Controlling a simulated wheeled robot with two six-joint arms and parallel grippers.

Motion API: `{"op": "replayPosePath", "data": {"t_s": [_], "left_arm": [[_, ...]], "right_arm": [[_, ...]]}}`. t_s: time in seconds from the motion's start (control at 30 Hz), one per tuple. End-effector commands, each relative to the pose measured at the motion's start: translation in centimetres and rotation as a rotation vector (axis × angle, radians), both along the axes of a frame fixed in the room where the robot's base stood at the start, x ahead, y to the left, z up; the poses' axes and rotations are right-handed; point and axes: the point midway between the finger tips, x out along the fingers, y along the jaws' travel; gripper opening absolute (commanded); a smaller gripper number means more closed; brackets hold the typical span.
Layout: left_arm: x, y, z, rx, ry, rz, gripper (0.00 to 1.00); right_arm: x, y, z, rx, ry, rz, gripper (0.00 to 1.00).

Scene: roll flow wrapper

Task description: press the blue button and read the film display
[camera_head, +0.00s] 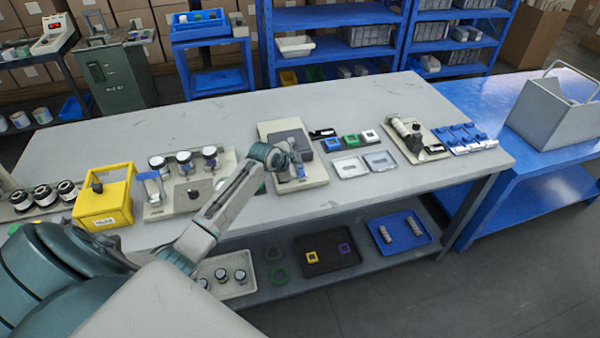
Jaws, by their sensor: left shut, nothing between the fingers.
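My left arm reaches in from the left over the grey table. Its gripper (298,170) is shut and empty, low over the front part of a beige and dark grey device (285,129). I cannot tell whether the fingertips touch the device. No blue button can be made out there; the gripper and wrist cover part of the device's front. No film display can be read in this view. My right gripper is not in view.
Blue, green and white square pieces (350,140) lie right of the device. A beige tray with cylinders (427,150) stands farther right. A yellow box (105,205) and a rack of round jars (215,180) stand left. The table's back (240,110) is clear.

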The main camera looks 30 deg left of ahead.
Motion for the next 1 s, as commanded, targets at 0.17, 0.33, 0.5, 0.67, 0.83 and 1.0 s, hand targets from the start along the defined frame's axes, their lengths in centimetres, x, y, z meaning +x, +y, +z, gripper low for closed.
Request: {"op": "replayPosePath", "data": {"t_s": [0.17, 0.33, 0.5, 0.67, 0.83, 1.0], "left_arm": [[0.0, 0.0, -0.6, 0.0, 0.001, 0.0, 0.0], [0.0, 0.0, -0.9, 0.0, 0.001, -0.001, 0.0], [0.0, 0.0, -0.8, 0.0, 0.0, 0.0, 0.0], [0.0, 0.0, -0.9, 0.0, 0.0, 0.0, 0.0], [0.0, 0.0, -1.1, 0.0, 0.0, 0.0, 0.0], [0.0, 0.0, -1.3, 0.0, 0.0, 0.0, 0.0]], "right_arm": [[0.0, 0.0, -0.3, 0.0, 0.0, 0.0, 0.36], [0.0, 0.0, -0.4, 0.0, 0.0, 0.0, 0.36], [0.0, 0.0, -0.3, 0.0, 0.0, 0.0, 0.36], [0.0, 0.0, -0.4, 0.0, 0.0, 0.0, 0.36], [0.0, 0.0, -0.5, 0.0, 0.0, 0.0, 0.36], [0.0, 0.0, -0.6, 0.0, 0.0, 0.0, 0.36]]}}
